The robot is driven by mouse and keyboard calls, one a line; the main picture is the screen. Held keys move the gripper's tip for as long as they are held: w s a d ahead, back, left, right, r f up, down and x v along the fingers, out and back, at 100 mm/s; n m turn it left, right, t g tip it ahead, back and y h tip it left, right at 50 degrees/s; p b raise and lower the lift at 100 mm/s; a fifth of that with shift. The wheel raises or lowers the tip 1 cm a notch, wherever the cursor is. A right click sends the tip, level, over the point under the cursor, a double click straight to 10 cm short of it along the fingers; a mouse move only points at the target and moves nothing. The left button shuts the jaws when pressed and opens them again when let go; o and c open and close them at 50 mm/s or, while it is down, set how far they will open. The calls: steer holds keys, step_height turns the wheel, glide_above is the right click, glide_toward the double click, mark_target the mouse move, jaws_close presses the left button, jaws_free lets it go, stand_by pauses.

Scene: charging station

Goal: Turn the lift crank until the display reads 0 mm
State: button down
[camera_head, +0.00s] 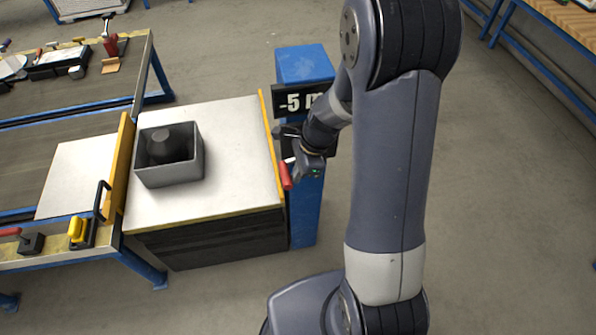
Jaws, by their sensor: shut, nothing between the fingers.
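A blue post (305,62) stands to the right of a white-topped lift table (240,150). Its dark display (291,104) reads "-5 m"; the rest is hidden behind my arm. A red crank handle (286,177) shows low on the post's left side, by the table's right edge. My gripper (299,164) is right beside the red handle, in front of the post. It is shut with nothing in it. The fingertips are small and partly hidden, so I cannot tell whether they touch the handle. Most of the crank arm is hidden.
A grey box (170,182) with a dark round part (168,143) stands on the lift table. A yellow strip (118,172) borders the workbench at left, where a yellow-handled clamp (78,230) sits. Open floor lies to the right of my arm.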

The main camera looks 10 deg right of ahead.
steer(key=shift+a+r+p, duration=0.35)
steer(key=shift+r+p, duration=0.35)
steer(key=shift+p, duration=0.2)
steer(key=shift+r, duration=0.1)
